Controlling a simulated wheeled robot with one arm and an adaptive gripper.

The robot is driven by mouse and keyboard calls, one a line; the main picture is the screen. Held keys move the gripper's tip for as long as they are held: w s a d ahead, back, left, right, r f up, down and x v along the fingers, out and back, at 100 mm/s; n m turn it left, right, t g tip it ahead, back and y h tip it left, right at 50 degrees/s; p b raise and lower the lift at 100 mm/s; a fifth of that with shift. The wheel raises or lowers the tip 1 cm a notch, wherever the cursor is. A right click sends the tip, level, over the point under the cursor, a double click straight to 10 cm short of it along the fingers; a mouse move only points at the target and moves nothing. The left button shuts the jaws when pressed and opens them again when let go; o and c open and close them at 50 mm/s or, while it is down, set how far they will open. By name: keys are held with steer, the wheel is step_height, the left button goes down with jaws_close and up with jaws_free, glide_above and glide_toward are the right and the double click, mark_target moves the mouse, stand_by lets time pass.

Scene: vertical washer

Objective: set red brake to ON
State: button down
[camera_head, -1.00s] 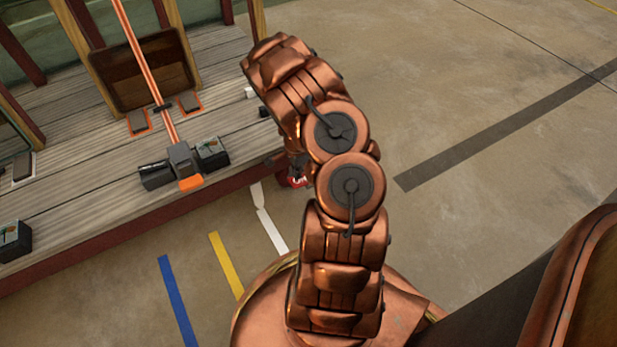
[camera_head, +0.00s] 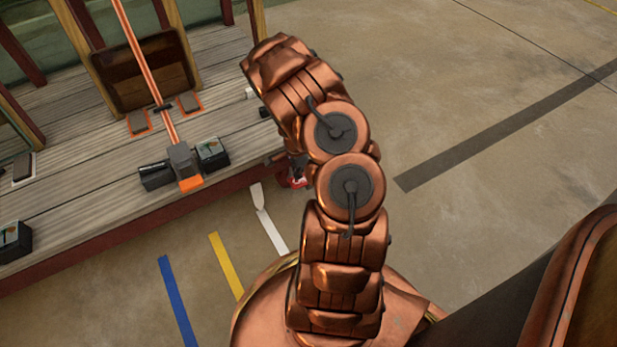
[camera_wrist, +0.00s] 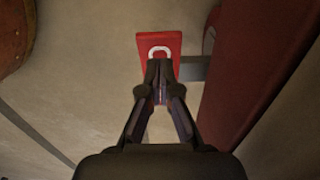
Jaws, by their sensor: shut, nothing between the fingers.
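The red brake (camera_wrist: 171,41) shows in the wrist view as a red plate with a white ring-shaped mark, at the top centre. My gripper (camera_wrist: 161,67) is shut and empty, its fingertips together over the lower part of the plate. I cannot tell whether the tips touch it. In the head view a small part of the red brake (camera_head: 284,181) shows beside the platform edge, left of my arm. My arm hides the rest there. No ON or OFF lettering can be read.
A wooden platform (camera_head: 90,205) with a dark red side runs along the left, carrying black boxes and an orange-tipped lever (camera_head: 188,183). In the wrist view a dark red beam (camera_wrist: 250,75) lies close right of my gripper. The concrete floor (camera_head: 480,215) at right is clear.

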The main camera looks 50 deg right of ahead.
mark_target(298, 181)
steer(key=shift+f+b, duration=0.4)
steer(key=shift+f, duration=1.2)
stand_by(1.3)
steer(key=shift+r, duration=0.1)
steer(key=shift+r+p, duration=1.45)
steer(key=shift+r, duration=2)
